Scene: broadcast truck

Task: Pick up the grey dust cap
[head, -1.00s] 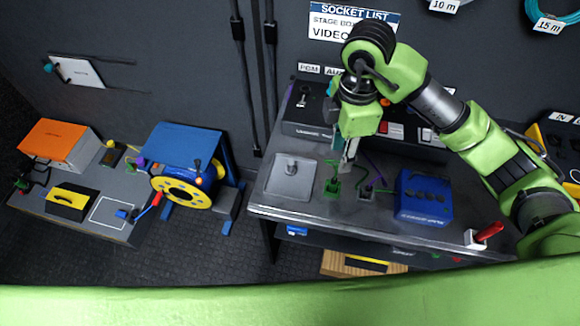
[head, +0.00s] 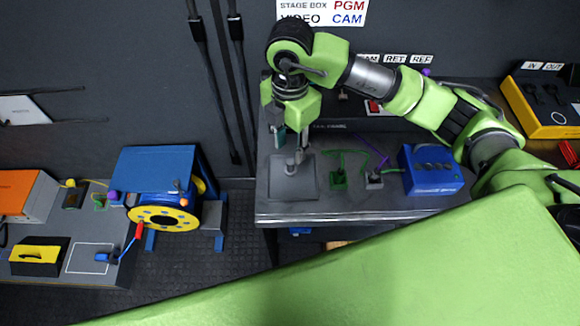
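A grey tray (head: 307,185) lies on the dark bench. A small grey piece that looks like the dust cap (head: 290,169) stands on it. My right gripper (head: 296,158) points down over the tray, with its fingertips at or just beside the cap. The fingers partly cover the cap, and I cannot tell whether they touch it or how far apart they are. My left gripper is not in view.
Right of the tray stand a green connector block (head: 339,180), a grey block (head: 374,180) with a purple cable and a blue box (head: 432,171). A blue cable reel (head: 165,215) stands left of the bench, across a gap.

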